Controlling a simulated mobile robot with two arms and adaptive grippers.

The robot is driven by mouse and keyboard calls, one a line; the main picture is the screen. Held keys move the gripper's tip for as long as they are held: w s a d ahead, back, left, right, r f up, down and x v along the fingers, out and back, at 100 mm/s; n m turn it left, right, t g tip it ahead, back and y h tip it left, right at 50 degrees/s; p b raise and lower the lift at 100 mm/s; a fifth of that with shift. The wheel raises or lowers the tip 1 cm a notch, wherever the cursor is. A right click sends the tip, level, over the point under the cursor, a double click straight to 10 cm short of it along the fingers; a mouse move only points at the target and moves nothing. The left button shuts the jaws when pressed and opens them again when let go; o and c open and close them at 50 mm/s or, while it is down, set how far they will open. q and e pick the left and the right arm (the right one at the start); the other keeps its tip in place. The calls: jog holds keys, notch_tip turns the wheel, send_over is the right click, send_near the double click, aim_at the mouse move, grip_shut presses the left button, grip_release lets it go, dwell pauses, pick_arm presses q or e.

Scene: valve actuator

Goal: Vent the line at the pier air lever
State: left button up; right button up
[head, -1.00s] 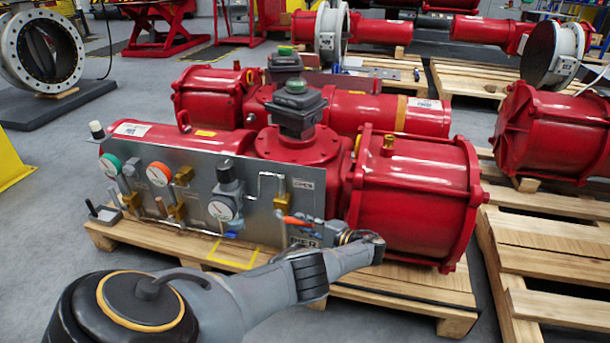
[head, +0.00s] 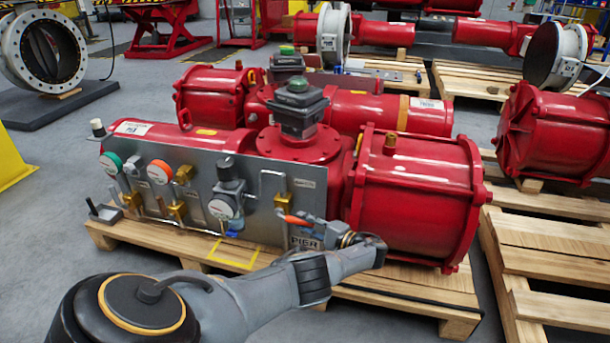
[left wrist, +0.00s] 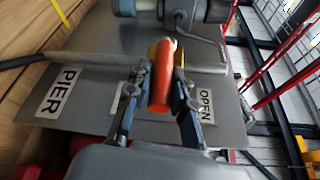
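The pier air lever (head: 296,220) has an orange handle and sits at the lower right of the grey panel (head: 255,232), above a PIER label. In the left wrist view the orange handle (left wrist: 164,75) lies between the two fingers of my left gripper (left wrist: 160,84), with an OPEN label to its right and the PIER label (left wrist: 62,92) to its left. The fingers look closed against both sides of the handle. In the head view my left gripper (head: 322,231) is at the lever, partly hidden by its own wrist. My right gripper is not in view.
The panel also carries gauges (head: 159,172) and brass fittings. A large red cylinder (head: 415,205) stands close right of my left wrist. The actuator rests on a wooden pallet (head: 400,288). Another pallet (head: 535,260) lies at the right. Grey floor is clear at the left.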

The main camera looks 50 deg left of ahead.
pick_arm(q)
jog(key=shift+o, duration=1.2)
jog(key=shift+d, duration=0.2)
jog(key=d, duration=0.2)
jog(key=w+d, duration=0.1)
jog(key=d, duration=0.4)
jog(key=shift+w+r, duration=0.15)
jog(key=shift+r, duration=0.15)
